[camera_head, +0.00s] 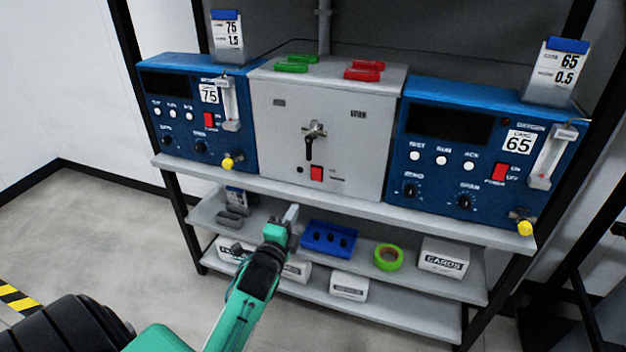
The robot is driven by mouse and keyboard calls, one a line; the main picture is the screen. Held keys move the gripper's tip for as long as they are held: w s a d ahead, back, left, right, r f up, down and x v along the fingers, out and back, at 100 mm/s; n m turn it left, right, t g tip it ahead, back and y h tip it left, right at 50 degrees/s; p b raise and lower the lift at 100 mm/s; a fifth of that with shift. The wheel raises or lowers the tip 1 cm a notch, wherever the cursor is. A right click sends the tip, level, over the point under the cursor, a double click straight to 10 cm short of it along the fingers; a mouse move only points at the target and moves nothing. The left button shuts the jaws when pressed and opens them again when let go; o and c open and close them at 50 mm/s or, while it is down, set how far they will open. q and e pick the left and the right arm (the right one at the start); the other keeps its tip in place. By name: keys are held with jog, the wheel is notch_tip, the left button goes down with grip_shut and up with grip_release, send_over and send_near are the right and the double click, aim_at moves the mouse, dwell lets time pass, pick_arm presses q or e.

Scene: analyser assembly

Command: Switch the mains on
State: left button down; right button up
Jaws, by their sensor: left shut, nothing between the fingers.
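A grey box (275,130) stands in the middle of the upper shelf. Its front carries a red rocker switch (317,173) low down, a black-handled lever (309,148) and a metal fitting above it. Whether the rocker is on or off is too small to tell. The blue analysers on each side also have red switches, one on the left unit (209,119) and one on the right unit (500,172). My left gripper (291,214) is shut and empty, below and left of the grey box's switch, in front of the lower shelf. My right gripper is out of view.
The upper shelf's front edge (350,207) lies between my left gripper and the box front. The lower shelf holds a blue tray (329,239), green tape (388,257) and a white cards box (444,256). Yellow knobs (227,163) stick out from the analysers.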

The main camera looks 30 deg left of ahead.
aim_at(315, 170)
pick_arm(q)
jog(key=x, duration=1.4)
jog(key=shift+d, duration=0.1)
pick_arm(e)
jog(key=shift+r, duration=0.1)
